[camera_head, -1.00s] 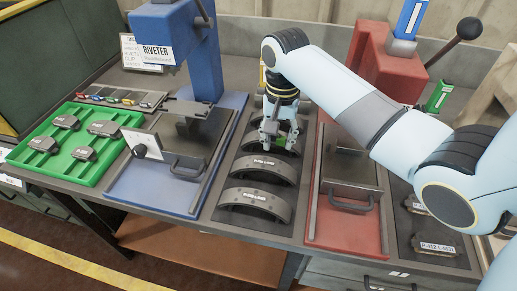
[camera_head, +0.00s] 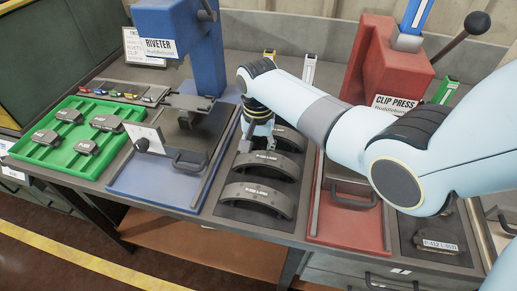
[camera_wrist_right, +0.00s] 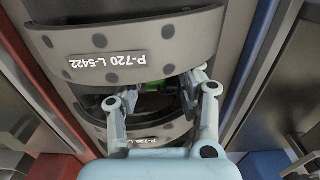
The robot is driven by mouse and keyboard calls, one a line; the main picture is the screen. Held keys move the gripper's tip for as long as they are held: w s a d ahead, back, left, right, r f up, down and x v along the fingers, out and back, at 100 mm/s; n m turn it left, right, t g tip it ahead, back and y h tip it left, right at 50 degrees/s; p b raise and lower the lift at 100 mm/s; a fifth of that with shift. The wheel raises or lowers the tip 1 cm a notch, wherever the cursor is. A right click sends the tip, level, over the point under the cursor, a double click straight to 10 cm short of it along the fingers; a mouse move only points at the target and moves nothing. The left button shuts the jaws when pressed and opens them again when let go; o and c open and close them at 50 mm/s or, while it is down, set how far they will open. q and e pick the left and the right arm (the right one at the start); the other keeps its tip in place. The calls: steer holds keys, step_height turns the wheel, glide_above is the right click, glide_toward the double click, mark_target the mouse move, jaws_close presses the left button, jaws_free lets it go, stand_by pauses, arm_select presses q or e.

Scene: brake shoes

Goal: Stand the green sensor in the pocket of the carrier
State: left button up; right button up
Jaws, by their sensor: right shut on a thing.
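My right gripper (camera_head: 258,141) points down over the row of dark curved brake shoes in the head view. In the right wrist view its two fingers (camera_wrist_right: 164,84) close around a small green piece (camera_wrist_right: 152,87), apparently the green sensor, mostly hidden by the fingers. The head view does not show the green piece. A grey strip (camera_head: 104,96) with several small coloured pieces lies at the back left; I cannot tell whether it is the carrier, and no pocket is clearly visible. My left gripper is out of view.
Curved brake shoes (camera_head: 255,199) lie below and in front of the gripper. The blue riveter (camera_head: 200,55) and its fixture are to the left, beside a green tray (camera_head: 62,158) of pads. The red clip press (camera_head: 385,65) stands behind my right arm.

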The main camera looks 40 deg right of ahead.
steer(key=o, duration=0.9)
steer(key=shift+r, duration=0.1)
